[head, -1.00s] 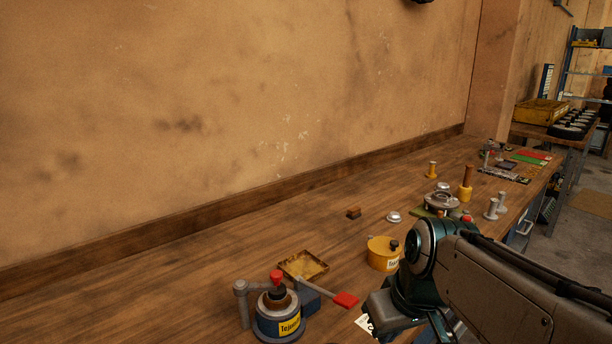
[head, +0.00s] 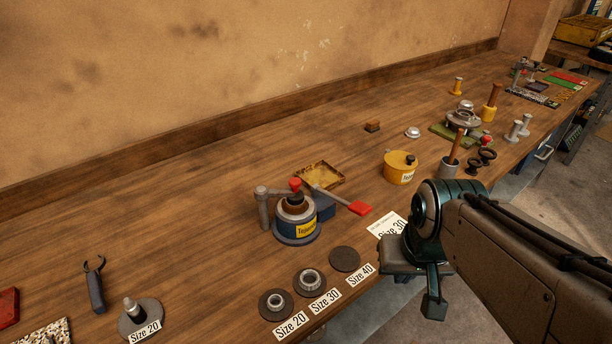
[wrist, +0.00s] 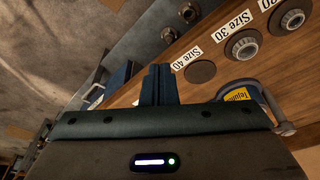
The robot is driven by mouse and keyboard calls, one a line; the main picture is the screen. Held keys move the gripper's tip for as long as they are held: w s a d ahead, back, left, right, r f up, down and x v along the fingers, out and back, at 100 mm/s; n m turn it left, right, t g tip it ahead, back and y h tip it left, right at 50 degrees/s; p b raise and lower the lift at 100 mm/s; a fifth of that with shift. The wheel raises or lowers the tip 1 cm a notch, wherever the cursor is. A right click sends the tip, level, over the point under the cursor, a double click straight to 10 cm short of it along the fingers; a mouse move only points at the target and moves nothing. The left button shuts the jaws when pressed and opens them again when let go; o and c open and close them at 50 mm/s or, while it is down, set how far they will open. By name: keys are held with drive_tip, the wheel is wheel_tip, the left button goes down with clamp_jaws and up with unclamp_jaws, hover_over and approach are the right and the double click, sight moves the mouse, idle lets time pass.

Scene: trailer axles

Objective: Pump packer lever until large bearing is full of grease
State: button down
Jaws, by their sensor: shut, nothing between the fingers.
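The bearing packer (head: 297,228) is a dark blue pot with a yellow label and a red knob on top. It stands on the workbench and shows partly in the wrist view (wrist: 240,96). Its lever (head: 343,201) reaches right and ends in a red grip (head: 360,208). A brownish part sits under the knob; I cannot tell whether it is the large bearing or how much grease is in it. My gripper (head: 433,307) is shut and empty, past the bench's front edge, right of and below the red grip, apart from it. Its fingers show in the wrist view (wrist: 158,82).
Bearings sit on discs labelled Size 20 (head: 276,302) and Size 30 (head: 309,281); the Size 40 disc (head: 345,260) is bare. A yellow tin (head: 401,168) and a shallow tray (head: 320,174) stand behind. The bench's left back is clear.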

drive_tip(key=w+a+r+n+p, duration=0.2)
drive_tip(key=w+r+n, duration=0.2)
drive_tip(key=w+r, duration=0.4)
drive_tip(key=w+a+r+n+g+y+p, duration=0.1)
drive_tip(key=w+a+r+n+p, duration=0.1)
drive_tip(key=w+r, duration=0.6)
drive_tip(key=shift+w+a+r+n, duration=0.2)
drive_tip(key=shift+a+n, duration=0.3)
drive_tip(key=shift+n, duration=0.5)
drive_tip(key=p, duration=0.1)
approach(359, 205)
drive_tip(key=f, duration=0.3)
drive_tip(key=w+f, duration=0.1)
drive_tip(key=f, duration=0.1)
drive_tip(key=shift+w+a, duration=0.15)
drive_tip(key=shift+a, duration=0.2)
drive_tip(key=shift+d+f, duration=0.1)
drive_tip(key=shift+f, duration=0.4)
